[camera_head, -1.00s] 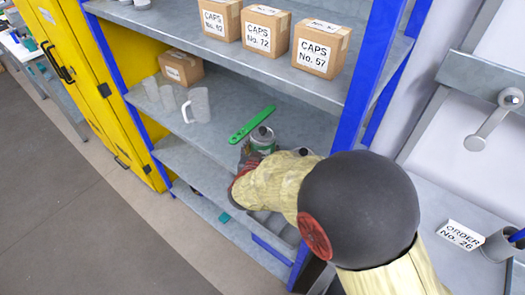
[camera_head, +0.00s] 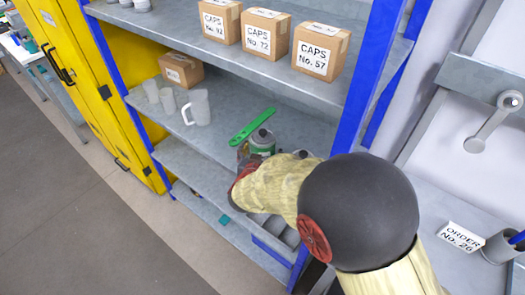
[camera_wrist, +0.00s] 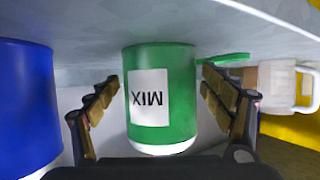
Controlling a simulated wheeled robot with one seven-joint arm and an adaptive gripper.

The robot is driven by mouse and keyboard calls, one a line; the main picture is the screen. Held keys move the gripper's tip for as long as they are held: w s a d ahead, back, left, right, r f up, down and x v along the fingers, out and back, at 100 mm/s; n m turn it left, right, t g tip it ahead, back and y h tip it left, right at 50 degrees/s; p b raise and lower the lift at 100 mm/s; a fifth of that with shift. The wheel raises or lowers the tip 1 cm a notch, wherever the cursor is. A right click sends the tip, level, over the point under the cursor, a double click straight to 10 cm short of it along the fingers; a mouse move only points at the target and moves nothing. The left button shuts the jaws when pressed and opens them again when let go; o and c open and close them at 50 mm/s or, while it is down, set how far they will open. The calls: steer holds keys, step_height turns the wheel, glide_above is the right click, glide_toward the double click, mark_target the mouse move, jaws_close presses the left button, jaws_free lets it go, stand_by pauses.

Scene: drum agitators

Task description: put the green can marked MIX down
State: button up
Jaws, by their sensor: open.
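The green can marked MIX (camera_wrist: 162,98) stands between the two fingers of my gripper (camera_wrist: 165,105) in the wrist view. The label appears upside down there, and the can's base meets the grey shelf at the top of that view. My gripper is open, with a gap between each finger and the can. In the head view the can (camera_head: 262,142) is on the middle shelf, its lower part hidden by my gripper and arm.
A blue can (camera_wrist: 26,105) is close beside one finger. A green wrench-like tool (camera_head: 252,125) lies behind the can on the shelf (camera_head: 225,105). A white mug (camera_head: 199,107), clear cups and a small box (camera_head: 181,69) are further left. Blue posts frame the shelf.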

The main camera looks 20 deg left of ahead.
steer(key=p+v, duration=0.3)
steer(key=v, duration=0.8)
steer(key=shift+w+r, duration=0.1)
steer(key=shift+s+r+p, duration=0.15)
steer(key=shift+s+p, duration=0.15)
steer(key=shift+s, duration=0.3)
